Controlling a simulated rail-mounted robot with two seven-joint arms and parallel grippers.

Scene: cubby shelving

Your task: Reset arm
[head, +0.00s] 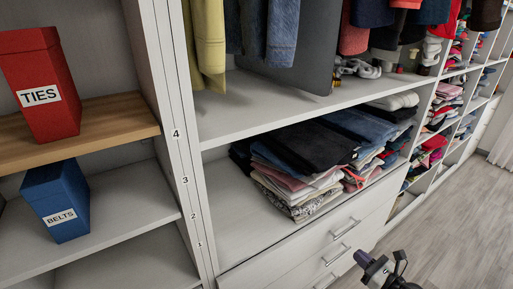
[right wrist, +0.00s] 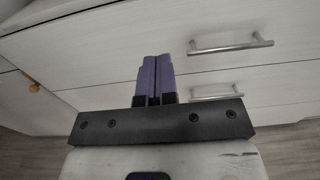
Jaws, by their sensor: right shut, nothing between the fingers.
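My right gripper (head: 374,266) shows at the bottom of the head view, in front of the white drawers. In the right wrist view its two purple fingers (right wrist: 155,75) are pressed together with nothing between them. It is apart from the drawer handles. My left gripper is not in view.
Folded clothes (head: 304,148) fill the shelf above. A red TIES box (head: 57,118) and blue BELTS box (head: 72,226) sit at left. The floor (head: 455,215) at right is clear.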

